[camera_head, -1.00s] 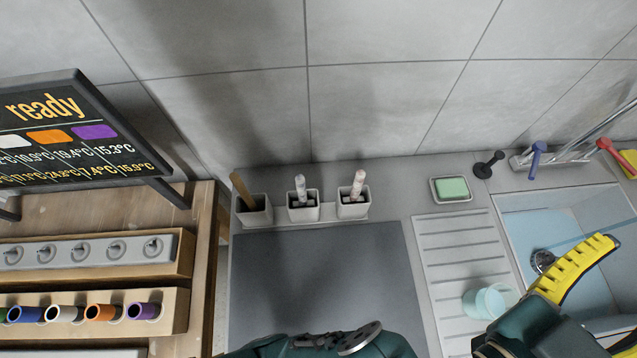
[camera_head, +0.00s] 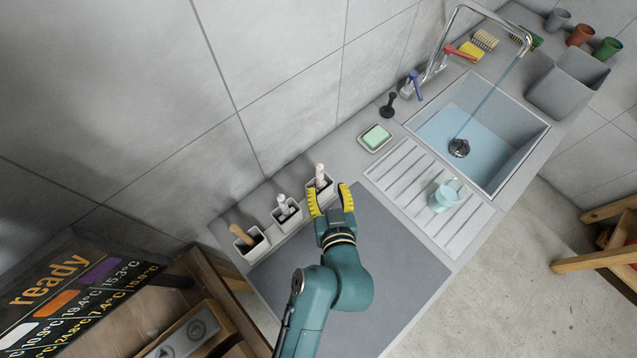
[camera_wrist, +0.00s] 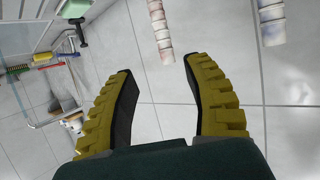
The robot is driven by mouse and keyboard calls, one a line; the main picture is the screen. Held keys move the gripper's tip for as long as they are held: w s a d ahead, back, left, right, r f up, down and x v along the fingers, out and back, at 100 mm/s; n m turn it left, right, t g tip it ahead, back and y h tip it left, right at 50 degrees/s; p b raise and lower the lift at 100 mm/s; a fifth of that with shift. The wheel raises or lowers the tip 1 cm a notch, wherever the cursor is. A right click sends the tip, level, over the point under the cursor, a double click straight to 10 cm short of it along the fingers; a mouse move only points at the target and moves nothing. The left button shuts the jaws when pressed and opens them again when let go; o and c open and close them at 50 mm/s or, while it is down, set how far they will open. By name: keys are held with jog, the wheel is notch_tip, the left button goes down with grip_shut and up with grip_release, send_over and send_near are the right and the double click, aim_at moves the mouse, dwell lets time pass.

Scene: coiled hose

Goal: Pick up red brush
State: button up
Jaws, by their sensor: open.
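Three brush-like handles stand in small grey holders along the wall. The right one (camera_head: 320,175) is pale with faint pinkish smudges; the middle one (camera_head: 283,203) is whitish, and the left one (camera_head: 240,234) is plain wood. No head is plainly red; the brush heads are hidden in the holders. My gripper (camera_head: 330,200) is open, its yellow fingers just in front of the right holder. In the wrist view, my gripper (camera_wrist: 160,100) is empty. A handle with reddish smudges (camera_wrist: 160,28) lies ahead between the fingers, and a paler banded handle (camera_wrist: 271,22) is right of it.
A dark mat (camera_head: 395,250) lies below my arm. Right of it are a green sponge on a dish (camera_head: 376,138), a ribbed drainer with a light-blue cup (camera_head: 443,197), and a sink (camera_head: 535,150) with running water. The tiled wall is close behind the holders.

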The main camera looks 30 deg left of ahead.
aim_at(320, 174)
jog(key=x, duration=0.8)
jog(key=shift+s+a+f+p, duration=0.1)
jog(key=shift+a+f+p, duration=0.2)
jog(key=shift+a, duration=0.05)
grip_shut()
